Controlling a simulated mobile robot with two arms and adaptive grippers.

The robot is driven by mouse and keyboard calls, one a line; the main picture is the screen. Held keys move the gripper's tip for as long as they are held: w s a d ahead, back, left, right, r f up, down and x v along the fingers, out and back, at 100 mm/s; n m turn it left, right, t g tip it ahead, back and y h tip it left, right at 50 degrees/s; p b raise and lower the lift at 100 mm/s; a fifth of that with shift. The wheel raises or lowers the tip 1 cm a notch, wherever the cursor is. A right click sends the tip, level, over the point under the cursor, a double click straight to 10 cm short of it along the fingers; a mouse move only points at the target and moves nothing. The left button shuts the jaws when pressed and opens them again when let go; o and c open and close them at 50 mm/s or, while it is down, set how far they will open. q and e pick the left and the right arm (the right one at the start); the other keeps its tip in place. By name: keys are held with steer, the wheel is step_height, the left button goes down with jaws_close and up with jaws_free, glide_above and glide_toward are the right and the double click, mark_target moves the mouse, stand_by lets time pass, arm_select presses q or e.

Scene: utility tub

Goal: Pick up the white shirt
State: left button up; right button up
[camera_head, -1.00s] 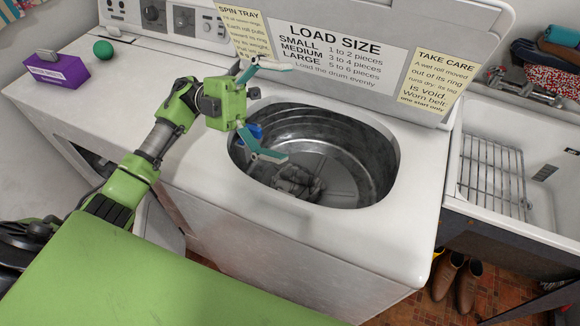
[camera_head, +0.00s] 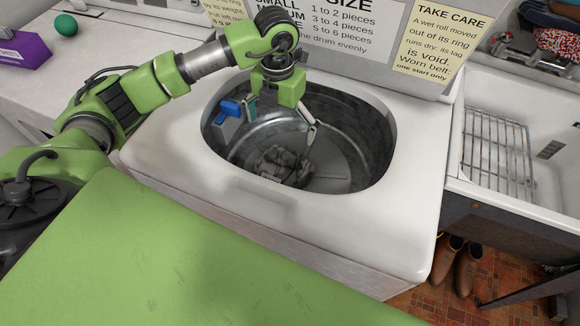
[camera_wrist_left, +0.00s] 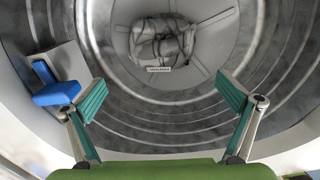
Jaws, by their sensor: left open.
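A crumpled greyish bundle of cloth (camera_head: 284,166) with a small white tag lies on the floor of the metal tub (camera_head: 350,130); its shape as a shirt cannot be made out. In the left wrist view the bundle (camera_wrist_left: 162,40) is ahead of the fingers, near the top of the picture. My left gripper (camera_head: 281,112) points down into the tub opening, above the bundle and apart from it. Its teal fingers are spread and empty, and they show wide apart in the left wrist view (camera_wrist_left: 164,95). My right gripper is in neither view.
A blue handle-like part (camera_head: 230,108) sits at the tub's left wall, close to my left finger. The white washer top (camera_head: 400,215) rims the opening. A sink with a wire rack (camera_head: 495,150) is at right. A purple box (camera_head: 22,50) and green ball (camera_head: 66,25) stand at upper left.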

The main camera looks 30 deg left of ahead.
mark_target(281, 156)
arm_select(q)
step_height(281, 156, down, 8)
steer(key=shift+s+r+p, duration=0.1)
steer(key=shift+p, duration=0.3)
step_height(281, 156, down, 5)
steer(key=shift+r+p, duration=0.1)
steer(key=shift+p, duration=0.5)
steer(key=shift+f, duration=0.4)
steer(key=shift+s, duration=0.1)
steer(key=c, duration=1.8)
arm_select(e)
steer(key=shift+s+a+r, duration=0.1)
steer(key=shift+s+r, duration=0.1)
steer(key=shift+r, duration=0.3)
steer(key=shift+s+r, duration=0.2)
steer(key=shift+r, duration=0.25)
